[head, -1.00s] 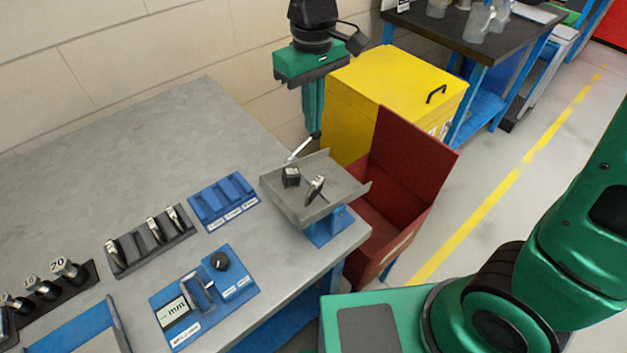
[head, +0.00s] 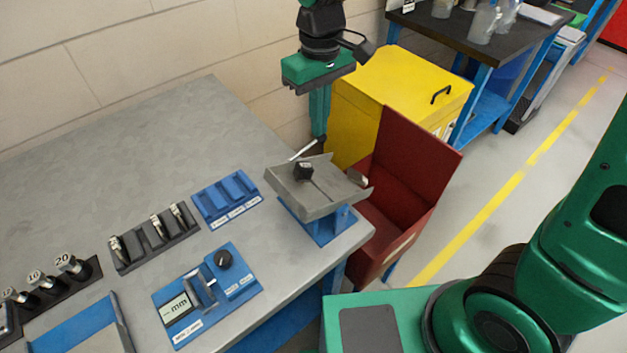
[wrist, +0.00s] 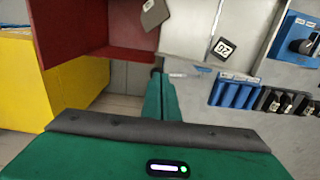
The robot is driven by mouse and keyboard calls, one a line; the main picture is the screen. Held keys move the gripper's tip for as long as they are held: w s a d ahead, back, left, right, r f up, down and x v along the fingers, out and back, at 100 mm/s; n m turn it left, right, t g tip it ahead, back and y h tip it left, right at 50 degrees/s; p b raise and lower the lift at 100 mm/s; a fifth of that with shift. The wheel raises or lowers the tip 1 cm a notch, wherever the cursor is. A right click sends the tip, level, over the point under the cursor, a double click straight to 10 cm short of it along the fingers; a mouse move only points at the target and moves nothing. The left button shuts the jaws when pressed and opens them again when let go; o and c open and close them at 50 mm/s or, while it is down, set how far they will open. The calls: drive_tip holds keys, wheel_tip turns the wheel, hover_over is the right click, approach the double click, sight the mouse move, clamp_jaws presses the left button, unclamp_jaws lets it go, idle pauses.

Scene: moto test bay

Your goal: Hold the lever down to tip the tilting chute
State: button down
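The grey tilting chute (head: 300,198) stands on a blue base (head: 322,230) at the table's right corner, tilted down toward the red bin (head: 408,160). A black block (head: 303,170) is on the chute; in the wrist view the block (wrist: 224,48) reads 20. A small metal piece (head: 357,179) is at the chute's bin-side lip, also in the wrist view (wrist: 155,12). The lever (head: 303,150) is a thin rod sticking out behind the chute. My gripper (head: 319,136) points down with its green fingers together, at the lever's outer end. Exact contact is hard to see.
A yellow cabinet (head: 395,85) stands behind the red bin, close to my gripper. On the table are a blue slotted rack (head: 225,198), a dark rack with metal pieces (head: 150,238) and a blue gauge with a display (head: 205,295). The table's back left is clear.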

drive_tip(key=shift+f, duration=0.6)
idle(0.5)
drive_tip(key=shift+d+f, duration=0.1)
drive_tip(key=shift+f, duration=0.2)
wheel_tip(320, 180, up, 9)
idle(1.2)
drive_tip(key=shift+w, duration=0.1)
idle(0.3)
